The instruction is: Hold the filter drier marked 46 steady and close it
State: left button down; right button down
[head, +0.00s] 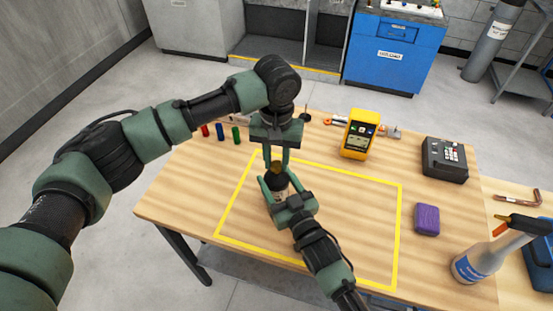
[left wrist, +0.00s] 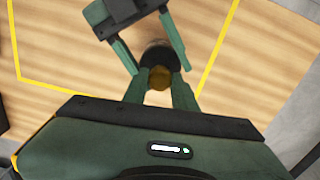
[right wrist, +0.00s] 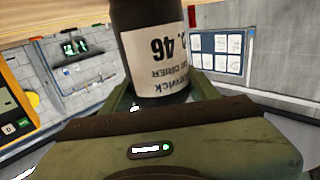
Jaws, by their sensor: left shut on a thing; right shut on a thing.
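The filter drier is a dark cylinder with a cream label reading 46, upside down in the right wrist view (right wrist: 157,45). In the head view it stands inside the yellow outline, mostly hidden by my grippers. My right gripper (head: 276,187) is shut around its body from the front. A brass cap (left wrist: 159,77) sits at its top end; it also shows in the head view (head: 277,167). My left gripper (head: 276,163) comes from above, with its fingers shut on the cap. I cannot tell how far the cap is turned on.
A yellow meter (head: 358,135), a black keypad box (head: 444,160), a purple block (head: 427,219) and a spray bottle (head: 482,260) stand to the right. Small red, blue and green cylinders (head: 220,132) stand at the back left. The yellow outline (head: 400,225) is otherwise clear.

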pick_arm(q)
jog(key=m, duration=1.5)
jog(key=shift+m, duration=0.4)
jog(key=m, duration=0.4)
jog(key=shift+m, duration=0.4)
jog(key=c, duration=1.1)
grip_release()
jog(key=shift+o, duration=0.2)
notch_tip(320, 180, up, 12)
